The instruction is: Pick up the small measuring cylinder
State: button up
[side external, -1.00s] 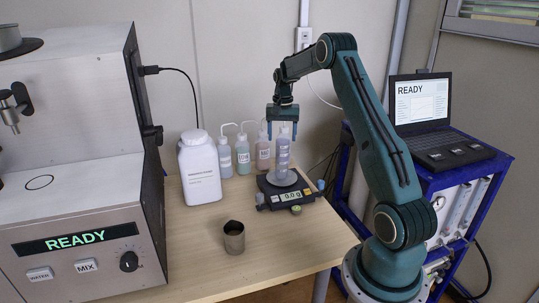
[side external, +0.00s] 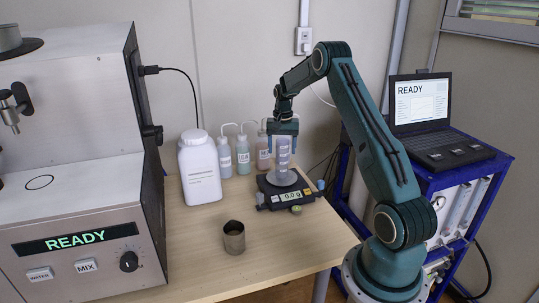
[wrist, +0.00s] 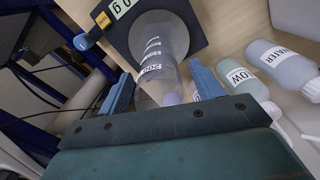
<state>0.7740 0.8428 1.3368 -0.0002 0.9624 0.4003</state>
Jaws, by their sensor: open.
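The measuring cylinder (side external: 282,163) is clear with a white label and stands upright on the round pan of the black balance (side external: 305,195), whose display reads 0.0. My gripper (side external: 282,145) points down over it, with its fingers beside the cylinder's upper part. In the wrist view the cylinder (wrist: 157,62) lies between the two blue fingers of my gripper (wrist: 162,92). The fingers are open, with a visible gap on each side of the cylinder.
Several wash bottles (side external: 243,155) stand close behind and left of the balance. A large white bottle (side external: 199,168) and a metal cup (side external: 234,238) are on the table. The analyser (side external: 80,215) fills the left side. A laptop (side external: 430,120) sits on a blue cart at right.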

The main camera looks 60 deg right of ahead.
jog(key=shift+c, duration=0.5)
jog(key=c, duration=1.3)
jog(key=shift+r, duration=0.15)
notch_tip(320, 180, up, 20)
